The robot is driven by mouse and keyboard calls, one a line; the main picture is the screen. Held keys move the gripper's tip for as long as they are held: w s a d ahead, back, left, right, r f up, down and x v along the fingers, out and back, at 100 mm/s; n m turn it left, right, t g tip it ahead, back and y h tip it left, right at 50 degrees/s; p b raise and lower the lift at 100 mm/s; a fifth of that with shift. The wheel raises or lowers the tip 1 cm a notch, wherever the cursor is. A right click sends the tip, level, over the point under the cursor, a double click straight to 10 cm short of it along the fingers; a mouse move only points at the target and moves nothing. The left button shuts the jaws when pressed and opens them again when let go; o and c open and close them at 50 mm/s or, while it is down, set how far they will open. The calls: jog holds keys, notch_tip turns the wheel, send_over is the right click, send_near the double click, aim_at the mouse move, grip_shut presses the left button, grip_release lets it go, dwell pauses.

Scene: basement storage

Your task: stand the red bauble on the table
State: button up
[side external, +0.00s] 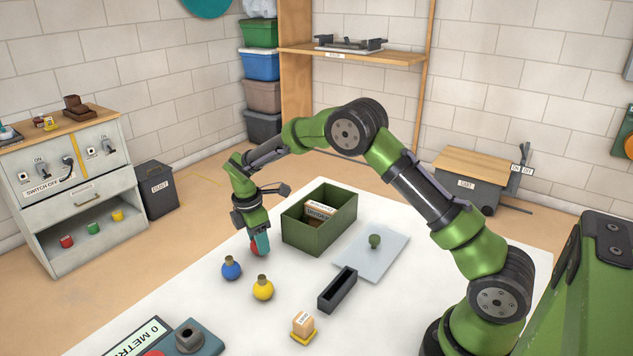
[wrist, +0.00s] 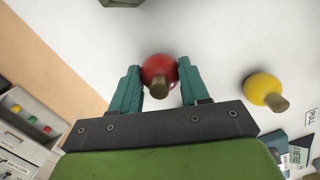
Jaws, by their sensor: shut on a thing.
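The red bauble (side external: 255,249) is between the teal fingers of my gripper (side external: 261,241), low over the white table (side external: 195,305) near its far left edge. In the wrist view the red bauble (wrist: 159,69) sits between the two fingertips (wrist: 158,80), with its brownish-gold cap toward the camera. My gripper is shut on it. In the side view the fingers hide much of the bauble, including its cap. I cannot tell whether its underside touches the table.
A blue bauble (side external: 231,268) and a yellow bauble (side external: 263,288) stand nearby. A green crate (side external: 327,232) holding boxes is right of my gripper.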

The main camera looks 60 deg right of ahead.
jog(key=shift+f, duration=0.35)
jog(key=o, duration=1)
